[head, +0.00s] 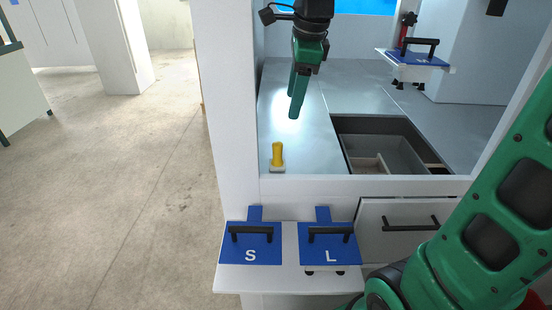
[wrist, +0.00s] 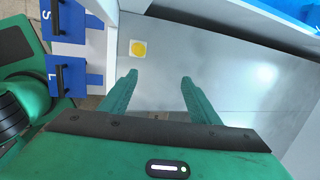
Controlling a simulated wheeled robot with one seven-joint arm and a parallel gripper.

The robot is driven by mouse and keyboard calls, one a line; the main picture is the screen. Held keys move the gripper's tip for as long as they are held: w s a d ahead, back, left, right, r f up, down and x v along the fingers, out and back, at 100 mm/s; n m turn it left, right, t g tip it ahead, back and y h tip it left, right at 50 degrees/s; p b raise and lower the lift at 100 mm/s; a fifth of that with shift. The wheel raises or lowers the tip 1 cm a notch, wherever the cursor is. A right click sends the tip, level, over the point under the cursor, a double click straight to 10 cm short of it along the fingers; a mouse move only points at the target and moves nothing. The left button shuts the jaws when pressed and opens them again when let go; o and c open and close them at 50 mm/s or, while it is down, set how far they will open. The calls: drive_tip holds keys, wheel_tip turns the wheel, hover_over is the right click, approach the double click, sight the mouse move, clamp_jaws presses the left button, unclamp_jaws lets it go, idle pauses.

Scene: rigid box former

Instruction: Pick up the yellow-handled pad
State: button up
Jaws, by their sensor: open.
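The yellow-handled pad (head: 277,155) stands upright near the front left corner of the grey work surface, its pale base flat on the surface. In the wrist view the pad (wrist: 138,49) shows from above as a yellow round on a pale square, ahead of the fingers and a little left of their middle. My gripper (head: 296,98) hangs above the surface, behind and slightly right of the pad, apart from it. In the wrist view my gripper (wrist: 158,78) is open with nothing between its two green fingers.
A recessed bin (head: 390,150) opens to the right of the pad. Blue plates marked S (head: 262,256) and L (head: 345,256), with black handles, sit on a front shelf. Another blue handled plate (head: 415,58) is at the back right. A white post (head: 228,120) stands left of the surface.

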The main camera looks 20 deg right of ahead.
sight(278, 154)
drive_tip(key=a+f+g, duration=0.1)
drive_tip(key=a+f, duration=0.1)
drive_tip(key=a+f+g, duration=0.1)
drive_tip(key=a+f, duration=0.1)
drive_tip(key=shift+s+a+f+g, duration=0.2)
drive_tip(key=shift+a+f+g, duration=0.15)
drive_tip(key=shift+a+g, duration=0.05)
wheel_tip(278, 154, down, 6)
drive_tip(key=shift+s+r, duration=0.1)
drive_tip(key=shift+r, duration=0.1)
drive_tip(key=shift+d+f, duration=0.15)
drive_tip(key=shift+f, duration=1.2)
drive_tip(key=shift+d+f, duration=0.15)
drive_tip(key=shift+f, duration=1.15)
drive_tip(key=c, duration=1.2)
drive_tip(key=shift+o, duration=0.2)
drive_tip(key=shift+r, duration=0.15)
